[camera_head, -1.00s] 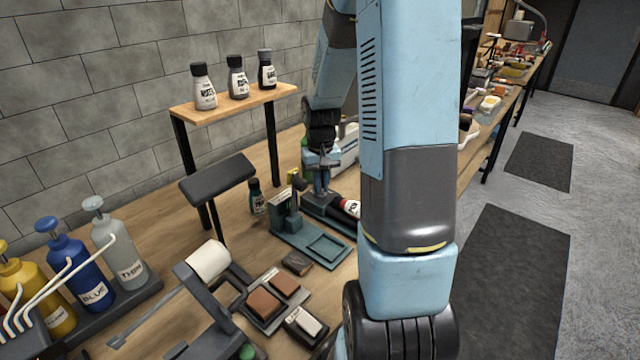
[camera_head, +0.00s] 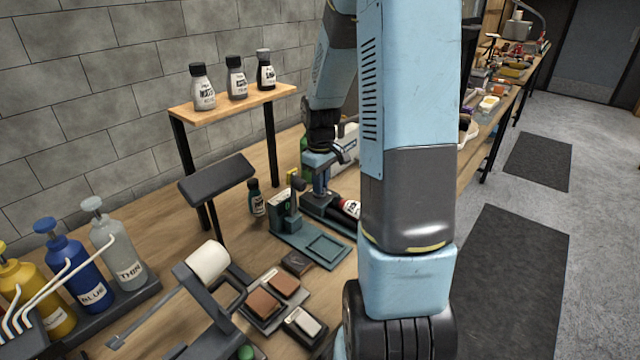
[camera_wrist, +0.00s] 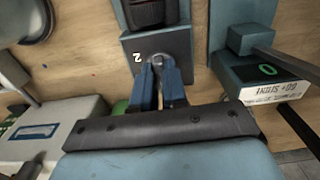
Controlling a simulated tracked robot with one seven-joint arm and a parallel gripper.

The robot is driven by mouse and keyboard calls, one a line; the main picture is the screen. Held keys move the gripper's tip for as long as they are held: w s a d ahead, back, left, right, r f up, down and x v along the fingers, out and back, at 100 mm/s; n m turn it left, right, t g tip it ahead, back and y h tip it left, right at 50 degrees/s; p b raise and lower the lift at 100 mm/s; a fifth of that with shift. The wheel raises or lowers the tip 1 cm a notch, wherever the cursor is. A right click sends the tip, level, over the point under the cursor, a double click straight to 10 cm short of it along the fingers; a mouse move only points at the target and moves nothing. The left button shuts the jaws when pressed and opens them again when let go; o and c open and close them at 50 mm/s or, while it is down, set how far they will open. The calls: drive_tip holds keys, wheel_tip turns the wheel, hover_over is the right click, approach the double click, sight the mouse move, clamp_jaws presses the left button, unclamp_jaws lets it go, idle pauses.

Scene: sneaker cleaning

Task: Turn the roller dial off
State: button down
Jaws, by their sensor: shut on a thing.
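The roller dial (camera_wrist: 157,62) shows as a small grey knob on a dark teal unit (camera_wrist: 182,45) in the wrist view. A white "2" is printed beside it, to the left. My gripper (camera_wrist: 161,82) has its two blue fingers shut on the dial, one on each side, and they hide most of it. A black ribbed part (camera_wrist: 145,13) sits on the unit above the dial. In the head view my gripper (camera_head: 321,188) points down at the dark unit behind the teal stand; the dial itself cannot be made out there.
A teal device with a green "0" display (camera_wrist: 267,70) stands close on the right in the wrist view. A pale grey box (camera_wrist: 50,125) lies at left. In the head view a small dark bottle (camera_head: 256,198) and a shelf (camera_head: 232,103) with bottles stand nearby.

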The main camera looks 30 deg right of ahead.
idle(0.4)
drive_tip(key=c, duration=1.2)
unclamp_jaws()
drive_tip(key=shift+o, duration=0.2)
wheel_tip(320, 180, up, 14)
drive_tip(key=shift+f, duration=0.15)
drive_tip(key=s+a+r+m+t, duration=0.2)
drive_tip(key=s+a+r, duration=0.3)
drive_tip(key=s, duration=0.5)
drive_tip(key=s+a+r+m+t, duration=0.2)
drive_tip(key=s+a+r, duration=0.3)
drive_tip(key=s, duration=0.6)
drive_tip(key=shift+a+r+m+t, duration=0.2)
drive_tip(key=shift+a+m+t, duration=0.1)
drive_tip(key=shift+a+t, duration=0.65)
